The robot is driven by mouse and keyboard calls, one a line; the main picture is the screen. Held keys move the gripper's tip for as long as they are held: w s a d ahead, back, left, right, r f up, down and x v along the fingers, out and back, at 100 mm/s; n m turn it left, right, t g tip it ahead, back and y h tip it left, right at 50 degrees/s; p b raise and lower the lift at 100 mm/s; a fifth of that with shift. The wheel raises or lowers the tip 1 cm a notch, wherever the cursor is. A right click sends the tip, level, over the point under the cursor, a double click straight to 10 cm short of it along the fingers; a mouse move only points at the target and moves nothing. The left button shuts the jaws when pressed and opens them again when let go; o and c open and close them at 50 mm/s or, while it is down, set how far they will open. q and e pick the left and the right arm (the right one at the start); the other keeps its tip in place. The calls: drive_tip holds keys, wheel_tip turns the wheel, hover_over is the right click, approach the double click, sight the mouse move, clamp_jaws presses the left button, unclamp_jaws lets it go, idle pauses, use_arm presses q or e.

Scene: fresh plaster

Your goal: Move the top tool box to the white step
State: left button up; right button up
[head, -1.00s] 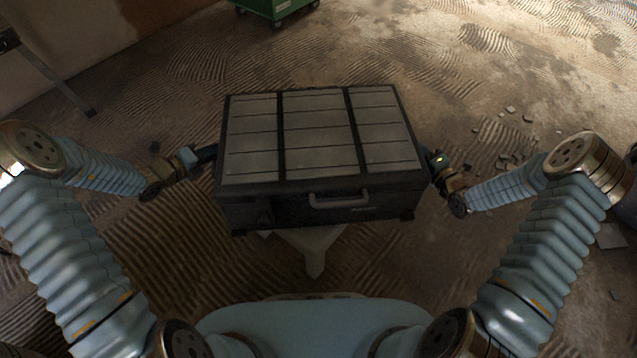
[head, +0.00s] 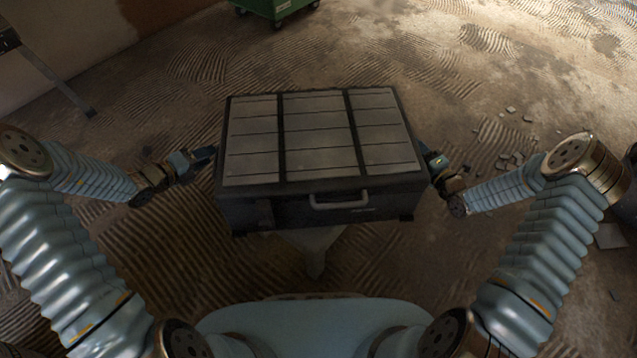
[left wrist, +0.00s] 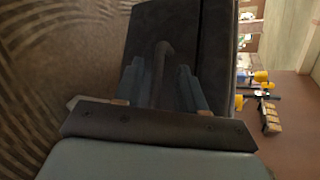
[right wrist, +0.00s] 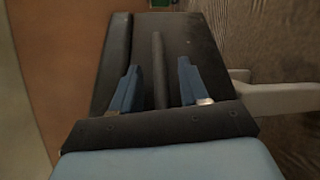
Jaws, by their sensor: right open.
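A large dark tool box (head: 322,190) with grey lid panels is in the middle of the head view, its front handle facing me. I cannot tell what lies directly under it. My left gripper (head: 208,153) is at its left side, a small gap from the wall. In the left wrist view its two fingers (left wrist: 158,88) are apart, with a bar handle (left wrist: 160,62) between them. My right gripper (head: 432,158) is close at the right side. In the right wrist view its fingers (right wrist: 158,85) are open either side of another bar (right wrist: 157,55). I cannot make out a white step.
A green wheeled container (head: 276,8) stands at the back. Rubble (head: 510,160) lies on the floor to the right. A metal leg (head: 60,85) stands at the left near the wall. The ridged floor behind the box is mostly clear.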

drive_tip(key=shift+s+d, duration=0.1)
use_arm(q)
drive_tip(key=v, duration=0.9)
use_arm(e)
drive_tip(key=v, duration=1.1)
drive_tip(key=shift+s, duration=0.4)
use_arm(q)
drive_tip(key=shift+s+a, duration=0.1)
drive_tip(key=shift+s, duration=0.05)
use_arm(e)
drive_tip(key=shift+d, duration=0.2)
